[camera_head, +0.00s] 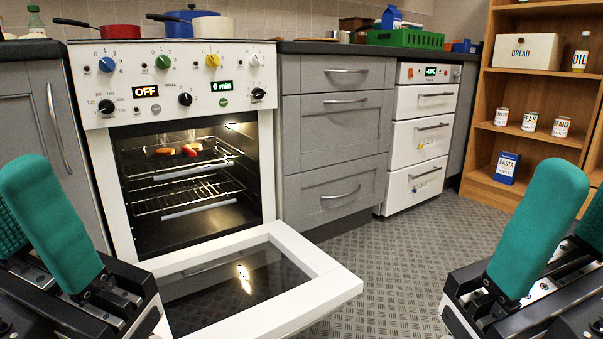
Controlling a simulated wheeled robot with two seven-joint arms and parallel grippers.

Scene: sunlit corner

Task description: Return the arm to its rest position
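My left gripper (14,198) is at the left edge, with its teal fingers pointing up. A second, textured finger shows partly behind the near one, with a gap between them; it looks open and I see nothing in it. My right gripper (582,196) is at the right edge in a similar pose, also apparently open, with nothing visible in it. Both are cut off by the picture edges. They stand on either side of the open oven door (328,283), apart from it as far as I can see.
The white oven (95,185) stands open, its door lowered toward me. Food (190,150) lies on its upper rack. Grey drawers (335,150) and a white drawer unit (421,137) stand right of it. A wooden shelf (545,83) holds groceries. The floor (400,270) between is clear.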

